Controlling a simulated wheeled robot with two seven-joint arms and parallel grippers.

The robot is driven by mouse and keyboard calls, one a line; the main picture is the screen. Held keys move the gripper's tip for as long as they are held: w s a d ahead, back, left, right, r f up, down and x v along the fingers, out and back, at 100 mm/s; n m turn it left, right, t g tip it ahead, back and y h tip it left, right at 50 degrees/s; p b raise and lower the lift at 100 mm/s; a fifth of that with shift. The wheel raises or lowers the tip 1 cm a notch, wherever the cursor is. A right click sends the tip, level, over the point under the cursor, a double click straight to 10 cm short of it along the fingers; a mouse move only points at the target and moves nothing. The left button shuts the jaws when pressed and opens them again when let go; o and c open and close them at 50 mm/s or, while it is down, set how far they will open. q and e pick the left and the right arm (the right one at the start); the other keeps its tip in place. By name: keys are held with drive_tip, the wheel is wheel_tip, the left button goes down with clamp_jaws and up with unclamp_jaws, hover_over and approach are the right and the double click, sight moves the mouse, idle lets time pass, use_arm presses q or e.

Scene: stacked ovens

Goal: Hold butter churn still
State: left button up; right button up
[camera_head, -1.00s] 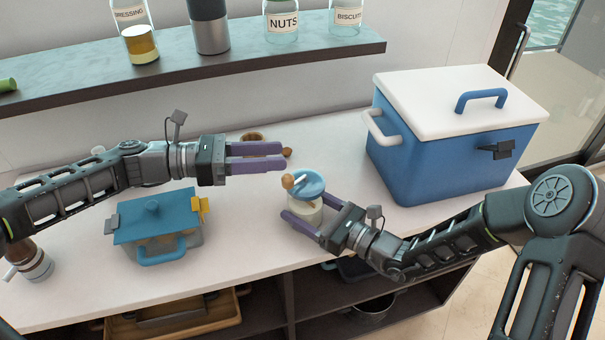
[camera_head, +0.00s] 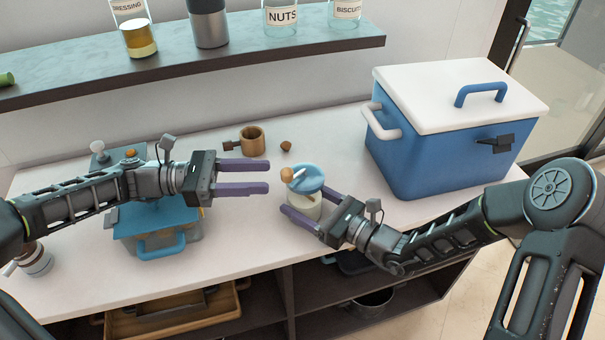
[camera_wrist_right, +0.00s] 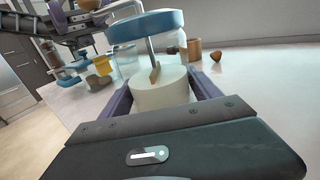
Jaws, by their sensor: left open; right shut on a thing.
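The butter churn has a pale cream body (camera_head: 303,207) and a blue top (camera_head: 308,180) with a wooden knob (camera_head: 287,175) on its left side. It stands on the white counter. My right gripper (camera_head: 300,216) is shut on the churn's body, one finger on each side. The right wrist view shows the pale body (camera_wrist_right: 160,88) between its fingers, with a metal shaft rising to the blue top (camera_wrist_right: 147,25). My left gripper (camera_head: 268,178) is open and empty, its fingers pointing right, just left of the churn's knob and apart from it.
A blue cooler with a white lid (camera_head: 440,145) stands right of the churn. A wooden mug (camera_head: 253,141) and a small brown object (camera_head: 286,146) lie behind. A shelf with jars (camera_head: 200,63) runs above.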

sight(302, 188)
use_arm(q)
drive_tip(key=d, duration=0.9)
drive_tip(key=shift+w+d, duration=0.15)
drive_tip(key=shift+c, duration=0.3)
clamp_jaws()
